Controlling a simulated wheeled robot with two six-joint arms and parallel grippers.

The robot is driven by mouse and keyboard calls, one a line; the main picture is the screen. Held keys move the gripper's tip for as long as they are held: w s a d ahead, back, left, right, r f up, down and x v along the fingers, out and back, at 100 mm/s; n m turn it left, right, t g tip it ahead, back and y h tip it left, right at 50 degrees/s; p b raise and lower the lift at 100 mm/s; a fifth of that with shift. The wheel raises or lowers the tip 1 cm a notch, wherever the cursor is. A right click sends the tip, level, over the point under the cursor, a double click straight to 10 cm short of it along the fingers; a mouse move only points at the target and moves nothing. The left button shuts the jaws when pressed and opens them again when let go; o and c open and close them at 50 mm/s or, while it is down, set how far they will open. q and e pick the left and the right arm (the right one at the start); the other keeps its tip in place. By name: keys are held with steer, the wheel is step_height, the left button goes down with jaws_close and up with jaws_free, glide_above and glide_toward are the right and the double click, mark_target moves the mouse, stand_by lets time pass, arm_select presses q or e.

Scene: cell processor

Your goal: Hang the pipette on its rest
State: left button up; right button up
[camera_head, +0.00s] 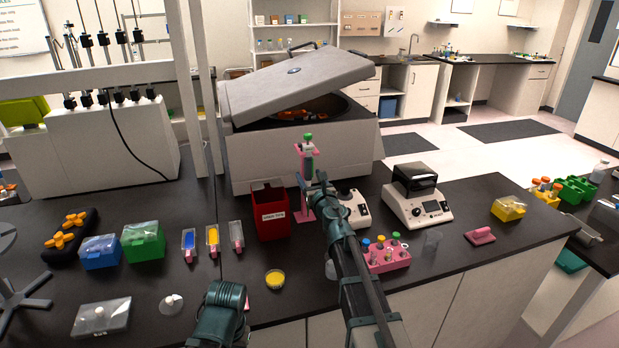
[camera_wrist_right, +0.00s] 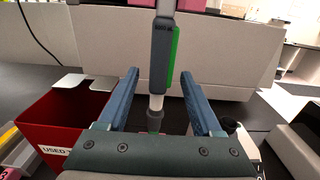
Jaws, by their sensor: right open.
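The pipette (camera_head: 309,166), grey with green parts, stands upright at the top of the pink rest (camera_head: 300,203), in front of the centrifuge. The rest's pink part (camera_wrist_right: 197,4) crosses the top of the right wrist view. My right gripper (camera_head: 318,187) is open around the pipette; in the wrist view the pipette (camera_wrist_right: 162,60) runs down between the two blue fingers (camera_wrist_right: 160,78), with a gap on each side. How the pipette sits on the rest's hook is hidden. My left arm shows at the bottom of the head view; its gripper cannot be made out.
A red used-tips bin (camera_head: 270,220) stands left of the rest. The grey centrifuge (camera_head: 290,150) with a raised lid is behind. A small white device (camera_head: 354,208) and a pink tube rack (camera_head: 388,260) are on the right. Tip boxes (camera_head: 143,243) are on the left.

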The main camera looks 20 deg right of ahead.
steer(key=s, duration=1.3)
steer(key=shift+s+d, duration=0.2)
